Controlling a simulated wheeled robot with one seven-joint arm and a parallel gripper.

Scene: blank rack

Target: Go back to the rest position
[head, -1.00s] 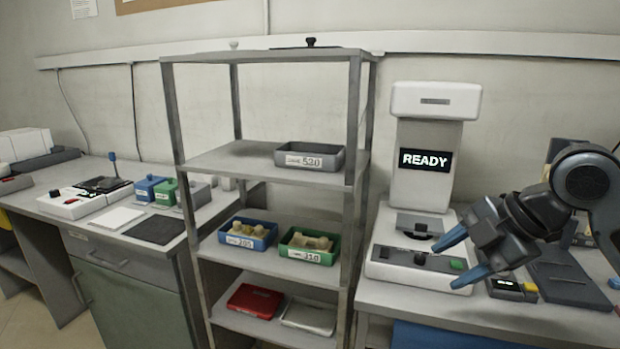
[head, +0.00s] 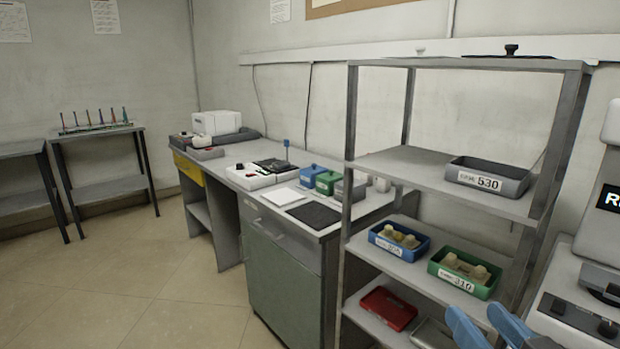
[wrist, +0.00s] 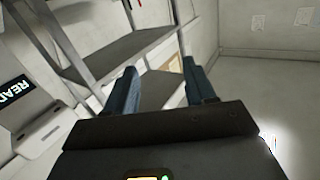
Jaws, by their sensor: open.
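My gripper (head: 487,326) shows its blue fingertips at the bottom right of the head view, in front of the rack's lower part. In the wrist view my gripper (wrist: 160,85) has its two blue fingers apart with nothing between them. The rest of the arm is mostly outside the head view. No marked rest position shows.
The grey rack (head: 395,163) holds a grey bin (head: 488,178) marked 530, a blue bin (head: 399,242), a green bin (head: 463,273) and a red tray (head: 388,309). A white machine (head: 575,303) stands at right. A workbench (head: 228,160) stands left; open floor (head: 150,290) lies before it.

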